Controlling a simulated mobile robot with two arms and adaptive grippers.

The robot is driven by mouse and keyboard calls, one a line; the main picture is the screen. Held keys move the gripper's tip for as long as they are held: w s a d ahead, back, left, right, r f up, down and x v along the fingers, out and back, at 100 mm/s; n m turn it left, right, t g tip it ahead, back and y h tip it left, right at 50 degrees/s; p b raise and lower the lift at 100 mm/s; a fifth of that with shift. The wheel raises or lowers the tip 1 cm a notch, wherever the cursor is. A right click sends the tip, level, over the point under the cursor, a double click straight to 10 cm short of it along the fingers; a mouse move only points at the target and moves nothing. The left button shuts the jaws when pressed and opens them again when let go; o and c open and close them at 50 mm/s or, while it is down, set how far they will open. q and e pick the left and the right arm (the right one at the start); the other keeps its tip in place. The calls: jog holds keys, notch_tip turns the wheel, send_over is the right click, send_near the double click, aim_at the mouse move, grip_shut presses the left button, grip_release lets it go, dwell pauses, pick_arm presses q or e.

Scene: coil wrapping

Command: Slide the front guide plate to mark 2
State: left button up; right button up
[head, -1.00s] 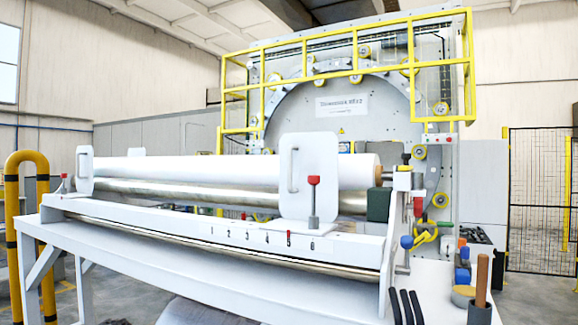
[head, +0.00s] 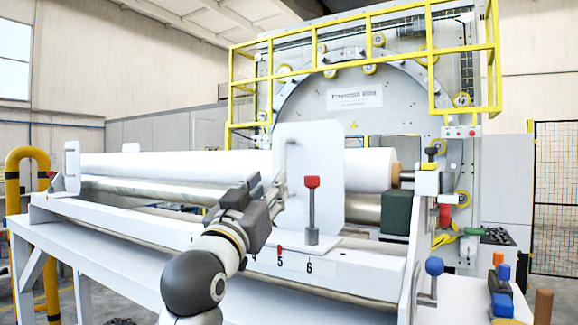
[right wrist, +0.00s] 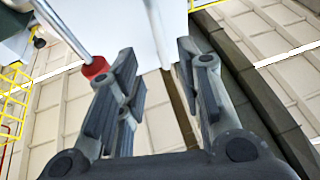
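The front guide plate (head: 318,165) is an upright white plate with a grip handle (head: 291,160) on its left side. Its foot carries a lever with a red knob (head: 312,182). It stands on the front rail (head: 140,228) near printed marks 5 and 6, with a small red pointer (head: 280,249) above 5. My right gripper (head: 277,190) is just left of the plate, near the handle. In the right wrist view its fingers (right wrist: 158,85) are apart, with the white plate (right wrist: 150,25) beyond them. The lower marks are hidden by my right arm. My left gripper is out of view.
A white roll (head: 200,164) lies behind the plate. Another upright plate (head: 72,168) stands at the rail's far left end. A blue knob (head: 434,266) and several tools lie to the right. A yellow railing (head: 365,60) stands behind.

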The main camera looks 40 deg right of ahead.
aim_at(282, 167)
jog(key=p+x, duration=0.2)
jog(key=x, duration=0.1)
jog(key=p+x, duration=0.2)
jog(key=x, duration=0.1)
jog(key=shift+w+d+r, duration=0.15)
jog(key=shift+d+r, duration=0.05)
jog(key=shift+r, duration=0.3)
jog(key=p+x, duration=0.1)
jog(key=x, duration=0.1)
jog(key=shift+w+d+p, duration=0.1)
jog(key=shift+d+p, duration=0.15)
jog(key=shift+p, duration=0.15)
jog(key=shift+r, duration=0.1)
jog(key=shift+w+d, duration=0.1)
jog(key=shift+w, duration=0.05)
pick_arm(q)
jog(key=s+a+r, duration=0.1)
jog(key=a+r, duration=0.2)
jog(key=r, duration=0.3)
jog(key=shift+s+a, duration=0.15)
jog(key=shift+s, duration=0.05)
pick_arm(e)
grip_shut()
